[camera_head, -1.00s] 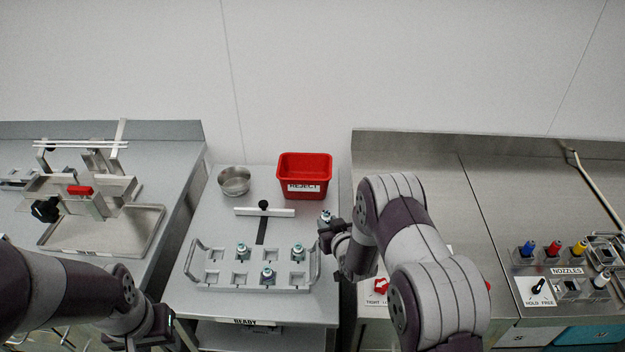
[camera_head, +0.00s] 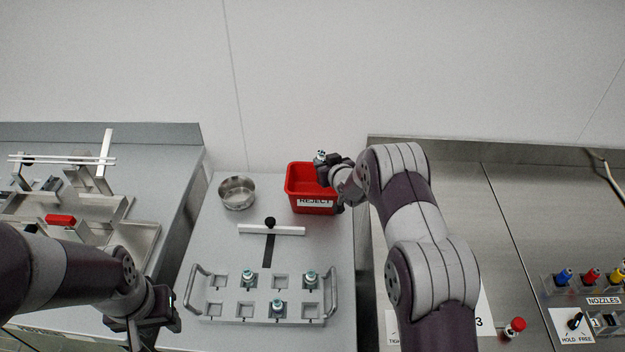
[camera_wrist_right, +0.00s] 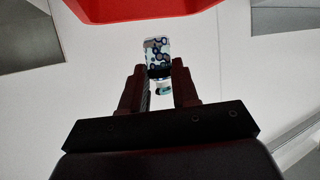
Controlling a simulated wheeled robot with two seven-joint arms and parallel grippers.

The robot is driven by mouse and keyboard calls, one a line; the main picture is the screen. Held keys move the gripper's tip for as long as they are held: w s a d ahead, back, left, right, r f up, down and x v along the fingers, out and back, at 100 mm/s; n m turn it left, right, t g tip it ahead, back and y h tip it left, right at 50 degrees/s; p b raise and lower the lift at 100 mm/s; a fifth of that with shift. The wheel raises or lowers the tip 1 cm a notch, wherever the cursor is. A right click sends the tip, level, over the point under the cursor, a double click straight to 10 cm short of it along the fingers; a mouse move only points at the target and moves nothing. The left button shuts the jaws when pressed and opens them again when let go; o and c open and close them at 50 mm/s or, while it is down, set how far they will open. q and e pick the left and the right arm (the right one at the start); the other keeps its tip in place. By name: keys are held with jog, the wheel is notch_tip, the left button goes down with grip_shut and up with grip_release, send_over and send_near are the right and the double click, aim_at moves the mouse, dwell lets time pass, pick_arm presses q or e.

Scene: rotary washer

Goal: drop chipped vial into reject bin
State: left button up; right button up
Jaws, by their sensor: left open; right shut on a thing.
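The chipped vial (camera_head: 320,156) is in my right gripper (camera_head: 328,165); it also shows between the two fingers in the right wrist view (camera_wrist_right: 158,58). The right gripper is shut on the vial and is at the red reject bin (camera_head: 313,204), over its upper right part in the head view. The bin's red wall (camera_wrist_right: 135,8) fills the top of the right wrist view, beyond the vial. The vial's chip is too small to make out. My left gripper (camera_head: 165,305) is open and empty, left of the vial rack.
A rack (camera_head: 230,312) with handles holds several teal-topped vials, with some empty slots. A metal bowl (camera_head: 237,193) stands left of the bin. A white bar with a black knob (camera_head: 270,223) lies between rack and bin.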

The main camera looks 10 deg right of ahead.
jog(key=f+b, duration=0.2)
jog(key=f, duration=0.1)
jog(key=f+b, duration=0.1)
jog(key=f, duration=0.1)
jog(key=shift+s+f, duration=0.25)
jog(key=o, duration=1.1)
jog(key=shift+s, duration=0.1)
jog(key=b+v, duration=0.2)
jog(key=v, duration=1)
jog(key=shift+s+r, duration=0.15)
jog(key=shift+s, duration=0.1)
